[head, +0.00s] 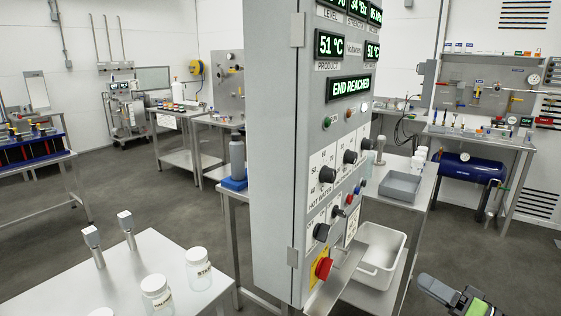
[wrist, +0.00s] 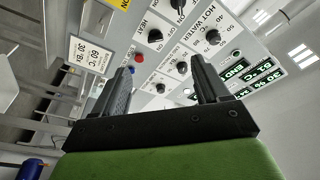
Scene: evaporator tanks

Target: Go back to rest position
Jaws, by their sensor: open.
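My gripper (head: 436,287) shows at the bottom right of the head view, black with a green body, apart from the control cabinet. In the wrist view my gripper (wrist: 162,72) has its two dark fingers spread with nothing between them. The grey control cabinet (head: 272,150) stands in the middle of the head view. Its panel has black knobs, a red stop button (head: 323,268) on yellow, and green displays; one reads END REACHED (head: 350,88). In the wrist view the panel's knobs (wrist: 155,35) appear beyond and between the fingers.
A white table (head: 120,275) with labelled jars (head: 199,268) is at the lower left. A white tub (head: 378,255) sits on a shelf behind the cabinet. A bench with a blue tank (head: 465,168) is at the right. Grey floor (head: 500,255) lies open at the lower right.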

